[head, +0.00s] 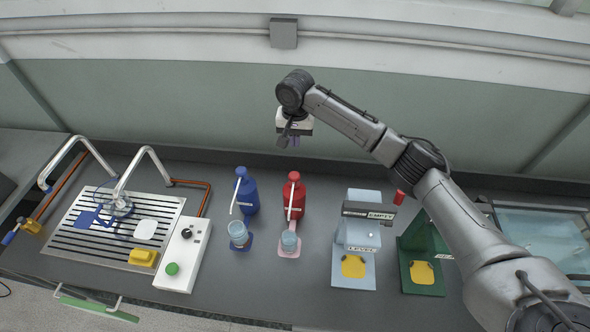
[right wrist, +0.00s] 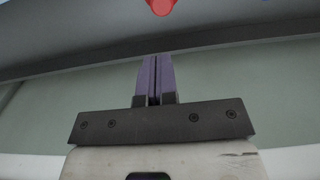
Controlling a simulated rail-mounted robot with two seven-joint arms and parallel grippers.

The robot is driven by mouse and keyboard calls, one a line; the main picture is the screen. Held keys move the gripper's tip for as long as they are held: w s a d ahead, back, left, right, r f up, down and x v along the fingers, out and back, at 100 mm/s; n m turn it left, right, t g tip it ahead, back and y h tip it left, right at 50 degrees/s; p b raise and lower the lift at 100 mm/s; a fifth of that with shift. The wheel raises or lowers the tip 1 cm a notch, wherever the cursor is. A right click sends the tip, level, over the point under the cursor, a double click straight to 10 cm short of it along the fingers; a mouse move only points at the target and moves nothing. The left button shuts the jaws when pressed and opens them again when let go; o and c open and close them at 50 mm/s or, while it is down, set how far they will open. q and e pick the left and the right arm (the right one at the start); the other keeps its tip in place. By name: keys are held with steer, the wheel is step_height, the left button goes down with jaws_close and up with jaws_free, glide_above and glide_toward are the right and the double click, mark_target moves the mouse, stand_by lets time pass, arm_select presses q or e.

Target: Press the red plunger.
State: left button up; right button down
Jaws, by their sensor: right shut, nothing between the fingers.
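The red pump bottle (head: 295,202) stands on the counter right of the blue one. Its red plunger (head: 293,176) is on top, with a white spout reaching down toward a cup (head: 290,241) on a pink mat. My right gripper (head: 295,143) is above the red bottle in the head view, apart from it. Its purple fingers (right wrist: 157,78) are shut and empty, pointing down. In the right wrist view a red part (right wrist: 161,6) shows at the top edge, beyond the fingertips, mostly cut off. My left gripper is not in view.
A blue pump bottle (head: 246,194) stands close left, with its cup (head: 238,233) in front. A pale blue device (head: 356,235) and a green device (head: 422,255) stand to the right. A drain grate with taps and a white control box (head: 183,254) are at left. The wall is behind.

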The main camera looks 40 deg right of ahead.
glide_toward(295, 175)
step_height(295, 175, down, 6)
steer(key=shift+f+p, duration=0.2)
steer(key=shift+p, duration=0.15)
steer(key=shift+f, duration=0.55)
steer(key=shift+d, duration=0.1)
